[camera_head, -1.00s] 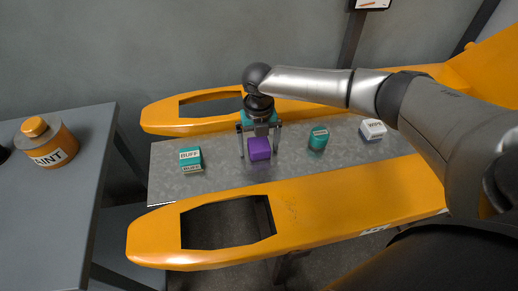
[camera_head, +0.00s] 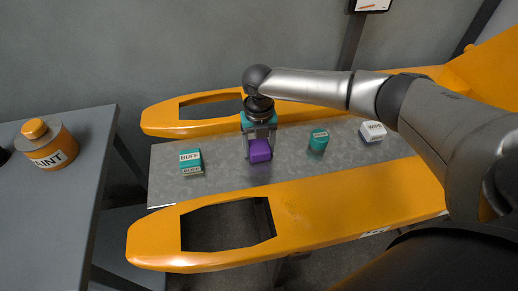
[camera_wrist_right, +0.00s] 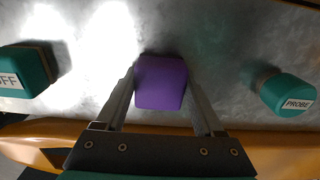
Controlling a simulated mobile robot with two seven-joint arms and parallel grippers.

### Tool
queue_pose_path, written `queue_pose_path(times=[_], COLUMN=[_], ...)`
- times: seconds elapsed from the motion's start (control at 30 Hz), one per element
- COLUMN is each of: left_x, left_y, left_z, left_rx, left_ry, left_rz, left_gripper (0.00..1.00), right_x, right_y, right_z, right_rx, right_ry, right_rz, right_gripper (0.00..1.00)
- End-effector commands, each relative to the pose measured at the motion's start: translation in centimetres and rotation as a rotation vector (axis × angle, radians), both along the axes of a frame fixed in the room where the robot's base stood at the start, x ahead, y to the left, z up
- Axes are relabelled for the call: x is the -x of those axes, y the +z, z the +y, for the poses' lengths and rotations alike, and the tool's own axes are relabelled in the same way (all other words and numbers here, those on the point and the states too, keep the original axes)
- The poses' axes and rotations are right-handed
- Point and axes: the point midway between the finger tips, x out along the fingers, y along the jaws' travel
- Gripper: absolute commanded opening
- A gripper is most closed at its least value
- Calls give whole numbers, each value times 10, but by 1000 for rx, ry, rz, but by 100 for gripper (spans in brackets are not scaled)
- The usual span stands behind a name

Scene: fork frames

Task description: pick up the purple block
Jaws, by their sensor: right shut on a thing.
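The purple block (camera_head: 260,151) is on the grey metal surface in the head view, below my right gripper (camera_head: 260,150). My right gripper is shut on the block, with a finger on each side of it. The wrist view also shows the purple block (camera_wrist_right: 160,82) between the two fingers of the right gripper (camera_wrist_right: 160,92). I cannot tell whether the block is lifted off the surface. My left gripper is not in view.
On the metal surface (camera_head: 215,182), a teal BUFF box (camera_head: 191,160) stands left of the block. A teal jar (camera_head: 318,140) and a white box (camera_head: 372,131) stand to its right. Yellow arms (camera_head: 330,203) flank the surface. An orange paint pot (camera_head: 50,145) stands on the left table (camera_head: 60,205).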

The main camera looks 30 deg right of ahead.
Motion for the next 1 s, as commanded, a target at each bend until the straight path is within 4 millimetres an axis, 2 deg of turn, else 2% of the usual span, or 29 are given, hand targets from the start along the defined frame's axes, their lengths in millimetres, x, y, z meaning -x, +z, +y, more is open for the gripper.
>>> queue_pose_path(times=[0.17,0.27,0.37,0.63,0.8,1.0], left_x=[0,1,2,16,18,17], left_y=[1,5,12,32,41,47], left_z=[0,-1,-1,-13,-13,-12], left_rx=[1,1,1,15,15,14], left_ry=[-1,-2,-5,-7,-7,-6], left_rz=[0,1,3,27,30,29], left_gripper=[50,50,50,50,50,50], right_x=[-1,-1,-1,-2,-1,-1], right_y=[4,16,36,115,158,190], right_z=[0,0,0,0,0,0], right_rx=[-1,-1,-1,-1,-1,0], right_ry=[0,0,0,0,1,0], right_rz=[-1,-3,-5,-7,-5,-2], right_gripper=[10,10,10,10,10,10])
